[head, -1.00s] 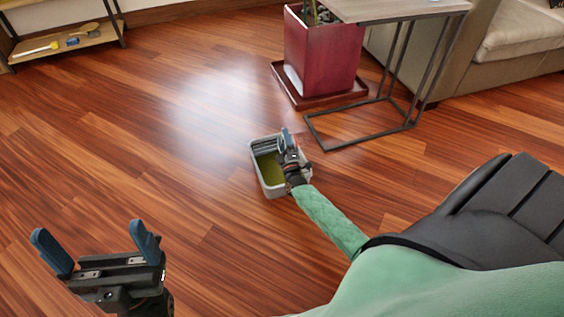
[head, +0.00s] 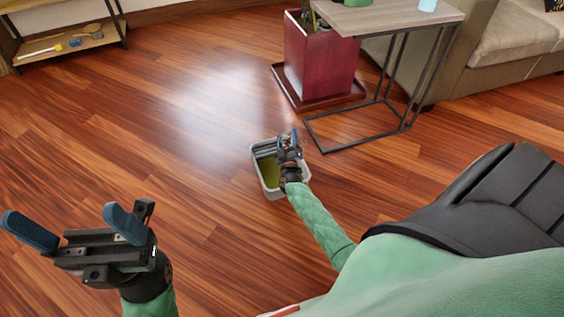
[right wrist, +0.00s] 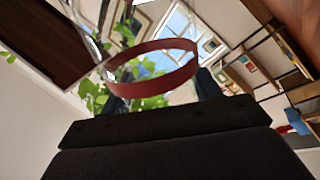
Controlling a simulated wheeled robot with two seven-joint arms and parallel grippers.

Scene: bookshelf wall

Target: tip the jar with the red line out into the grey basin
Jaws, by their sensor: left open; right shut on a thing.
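The grey basin (head: 272,194) stands on the wooden floor with yellow-green contents inside. My right gripper (head: 291,138) is over its right side, shut on the jar. In the right wrist view the jar shows as clear glass with a red line (right wrist: 152,92) around it, between the dark fingers. In the head view the jar is hard to make out, mostly hidden by the gripper. I cannot tell how much is in it. My left gripper (head: 75,228) is open and empty at the lower left, well apart from the basin.
A dark red planter (head: 318,65) on a tray stands behind the basin, beside a side table (head: 385,17) with a thin metal frame. A sofa (head: 480,55) is at the upper right and a low shelf (head: 68,44) at the upper left. The floor left of the basin is clear.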

